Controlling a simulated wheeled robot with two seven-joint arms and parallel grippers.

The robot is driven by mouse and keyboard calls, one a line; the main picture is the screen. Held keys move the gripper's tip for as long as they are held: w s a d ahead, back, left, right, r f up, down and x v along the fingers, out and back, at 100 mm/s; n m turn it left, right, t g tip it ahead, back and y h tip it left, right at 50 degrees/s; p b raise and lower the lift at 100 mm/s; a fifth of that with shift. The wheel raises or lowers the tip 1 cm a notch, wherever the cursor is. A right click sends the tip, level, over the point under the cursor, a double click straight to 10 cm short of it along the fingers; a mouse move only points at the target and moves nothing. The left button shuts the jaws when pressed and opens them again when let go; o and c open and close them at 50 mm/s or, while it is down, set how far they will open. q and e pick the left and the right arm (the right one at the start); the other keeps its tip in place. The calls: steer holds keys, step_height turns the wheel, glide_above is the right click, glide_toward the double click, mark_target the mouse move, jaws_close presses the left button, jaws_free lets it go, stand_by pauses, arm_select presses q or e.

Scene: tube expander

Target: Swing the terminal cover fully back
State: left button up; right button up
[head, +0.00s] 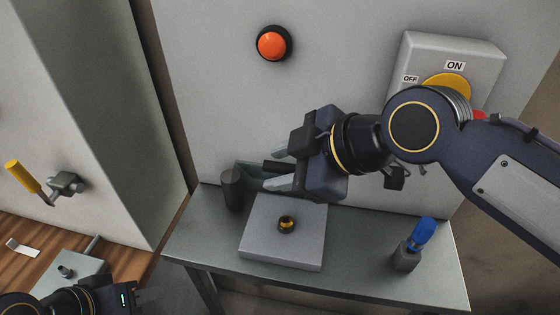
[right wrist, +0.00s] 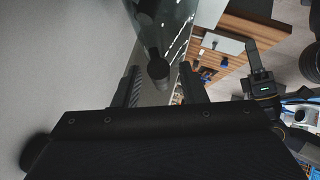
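A dark, see-through panel (head: 247,172), which looks like the terminal cover, is at the back of the grey bench by the wall, mostly hidden by my right gripper. In the right wrist view the clear panel (right wrist: 172,22) shows with a dark round knob (right wrist: 158,70). My right gripper (head: 277,169) is open. Its fingers, also in the right wrist view (right wrist: 160,88), stand either side of the knob with gaps. My left gripper (head: 128,299) is low at the left, partly cut off; its fingers are unclear. The cover's hinge and exact angle are hidden.
A grey block (head: 270,250) with a black-and-gold fitting (head: 286,223) sits on the bench (head: 345,275). A dark cylinder (head: 231,188) stands left; a blue-handled tool (head: 422,233) stands right. The wall holds an orange button (head: 273,43) and an ON/OFF switch box (head: 480,60).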

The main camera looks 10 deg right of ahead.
steer(key=shift+w+a+f, duration=0.2)
steer(key=shift+a+f, duration=0.15)
steer(key=shift+c, duration=0.5)
jaws_close()
steer(key=shift+r, duration=0.1)
steer(key=shift+w+d+r+m+g+p, duration=0.15)
steer(key=shift+w+d+r+g+p, duration=0.2)
steer(key=shift+w, duration=0.3)
steer(key=shift+w+d+r+m+g+p, duration=0.15)
steer(key=shift+w+r+p, duration=0.25)
steer(key=shift+w, duration=0.2)
steer(key=w, duration=0.2)
steer(key=w+d+r, duration=0.1)
steer(key=shift+w+b, duration=0.1)
steer(key=shift+b, duration=0.3)
